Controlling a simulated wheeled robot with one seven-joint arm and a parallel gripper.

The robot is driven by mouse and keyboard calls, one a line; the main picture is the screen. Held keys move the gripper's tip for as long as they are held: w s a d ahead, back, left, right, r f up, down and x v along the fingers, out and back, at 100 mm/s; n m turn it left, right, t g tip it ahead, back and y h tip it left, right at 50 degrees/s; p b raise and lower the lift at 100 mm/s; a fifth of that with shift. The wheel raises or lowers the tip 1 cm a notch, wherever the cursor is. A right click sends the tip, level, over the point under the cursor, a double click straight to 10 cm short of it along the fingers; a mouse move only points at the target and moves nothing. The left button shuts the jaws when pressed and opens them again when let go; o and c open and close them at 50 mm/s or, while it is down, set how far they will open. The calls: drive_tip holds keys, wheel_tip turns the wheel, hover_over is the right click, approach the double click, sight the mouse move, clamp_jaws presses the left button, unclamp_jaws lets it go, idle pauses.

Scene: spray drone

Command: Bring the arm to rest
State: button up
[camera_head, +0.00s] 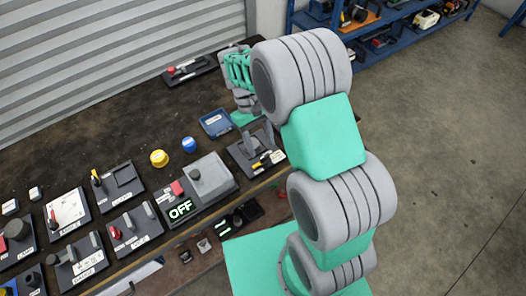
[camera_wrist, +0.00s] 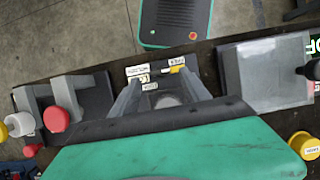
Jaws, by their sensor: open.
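My arm rises in grey and teal segments through the right of the head view and bends over the bench. My gripper (camera_head: 258,137) hangs over the right end of the bench, partly hidden by the arm in the head view. In the wrist view my gripper (camera_wrist: 158,82) has its two grey fingers spread apart. A grey round part shows between them. Beyond the fingertips lies a dark labelled panel (camera_wrist: 137,72) with a yellow-and-black handle (camera_wrist: 177,69). The handle also shows below the gripper in the head view (camera_head: 264,161). I cannot tell whether the fingers touch the panel.
The dark bench (camera_head: 110,140) carries several switch panels, a grey box with an OFF display (camera_head: 180,209), a yellow knob (camera_head: 159,158), a blue knob (camera_head: 189,144) and a blue tray (camera_head: 215,123). A blue shelf (camera_head: 380,35) stands behind. Floor (camera_head: 440,160) at right is clear.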

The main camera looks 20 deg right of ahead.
drive_tip(key=shift+v, duration=1.95)
drive_tip(key=s+d+r+m+t+y, duration=0.1)
drive_tip(key=s+r+m+t, duration=0.2)
drive_tip(key=s+r+t, duration=0.4)
drive_tip(key=s+r, duration=0.4)
drive_tip(key=shift+r+m+t, duration=0.2)
drive_tip(key=shift+m+t, duration=0.1)
drive_tip(key=shift+t, duration=0.1)
